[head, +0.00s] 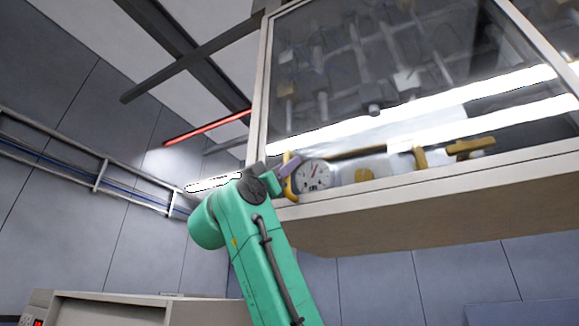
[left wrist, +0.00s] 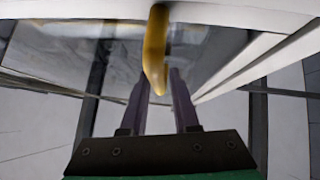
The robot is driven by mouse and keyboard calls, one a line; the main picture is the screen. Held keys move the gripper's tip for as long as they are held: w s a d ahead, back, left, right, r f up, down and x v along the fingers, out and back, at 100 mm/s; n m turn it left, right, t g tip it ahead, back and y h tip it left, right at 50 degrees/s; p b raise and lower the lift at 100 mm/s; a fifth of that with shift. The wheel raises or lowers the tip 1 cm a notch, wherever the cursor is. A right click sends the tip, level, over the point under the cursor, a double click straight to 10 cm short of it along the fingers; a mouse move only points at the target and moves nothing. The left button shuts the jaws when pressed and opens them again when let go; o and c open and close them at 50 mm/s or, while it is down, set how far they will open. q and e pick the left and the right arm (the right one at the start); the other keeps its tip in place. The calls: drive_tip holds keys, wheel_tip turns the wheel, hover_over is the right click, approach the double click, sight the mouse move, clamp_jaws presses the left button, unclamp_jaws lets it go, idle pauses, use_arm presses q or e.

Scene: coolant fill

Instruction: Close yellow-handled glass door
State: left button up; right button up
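The glass door (head: 350,80) is the large pane in a pale frame on the wall cabinet, at the upper right of the head view. I cannot tell whether a gap stands between door and cabinet. Its yellow handle (head: 289,186) is at the lower left corner of the pane, partly hidden by my left gripper (head: 278,168). In the left wrist view the handle (left wrist: 155,50) reaches down between the two purple fingertips of the left gripper (left wrist: 160,82). The fingers stand apart; whether either touches the handle is unclear. My right gripper is out of view.
A round white gauge (head: 313,176) and yellow fittings (head: 470,147) show behind the lower glass. The cabinet's underside (head: 430,205) overhangs the space right of my left arm. A rail (head: 100,180) runs along the left wall. A pale box (head: 110,308) stands low at left.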

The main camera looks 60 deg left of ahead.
use_arm(q)
drive_tip(key=shift+o, duration=0.4)
drive_tip(key=shift+s+a, duration=0.2)
drive_tip(key=shift+f, duration=0.1)
drive_tip(key=b+v, duration=0.9)
drive_tip(key=v, duration=0.5)
drive_tip(key=shift+s+f, duration=0.15)
drive_tip(key=shift+f, duration=0.1)
